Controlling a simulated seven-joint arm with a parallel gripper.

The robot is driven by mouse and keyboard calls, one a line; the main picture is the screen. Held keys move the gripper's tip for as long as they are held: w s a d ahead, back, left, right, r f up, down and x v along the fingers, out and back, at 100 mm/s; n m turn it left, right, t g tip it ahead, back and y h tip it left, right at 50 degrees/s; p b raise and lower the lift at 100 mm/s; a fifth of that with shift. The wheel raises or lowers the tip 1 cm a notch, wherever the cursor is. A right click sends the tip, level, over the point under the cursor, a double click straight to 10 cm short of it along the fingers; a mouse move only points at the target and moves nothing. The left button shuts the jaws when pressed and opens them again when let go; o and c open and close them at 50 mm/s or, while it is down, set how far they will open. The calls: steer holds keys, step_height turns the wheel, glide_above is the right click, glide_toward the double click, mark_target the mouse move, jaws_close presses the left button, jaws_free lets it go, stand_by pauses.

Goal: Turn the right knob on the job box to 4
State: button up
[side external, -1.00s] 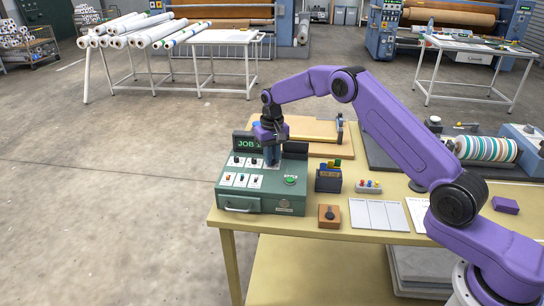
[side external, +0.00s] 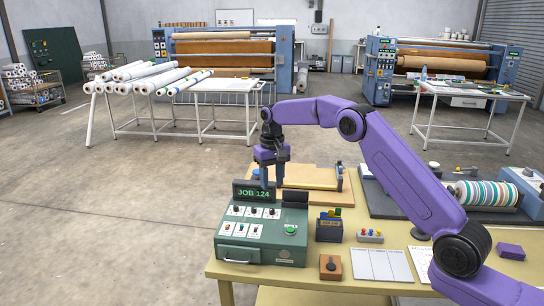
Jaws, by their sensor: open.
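The green job box (side external: 262,247) sits on the near left of the table, its display (side external: 254,193) reading JOB 124. Three dark knobs on white plates form the upper row of its sloped panel. The right knob (side external: 272,212) is uncovered, but its pointer is too small to read. My gripper (side external: 272,184) is open and empty, pointing down. It shows above the right end of the display, apart from the knobs; whether it is over the box or behind it is hard to tell.
A row of small switches (side external: 240,229) and a green button (side external: 290,230) share the panel. Right of the box stand a dark blue holder (side external: 329,229), a small block with coloured buttons (side external: 370,236) and an orange block with a dark knob (side external: 330,267). A wooden board (side external: 312,178) lies behind.

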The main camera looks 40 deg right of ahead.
step_height(320, 180, up, 8)
stand_by(0.4)
steer(key=shift+f, duration=0.1)
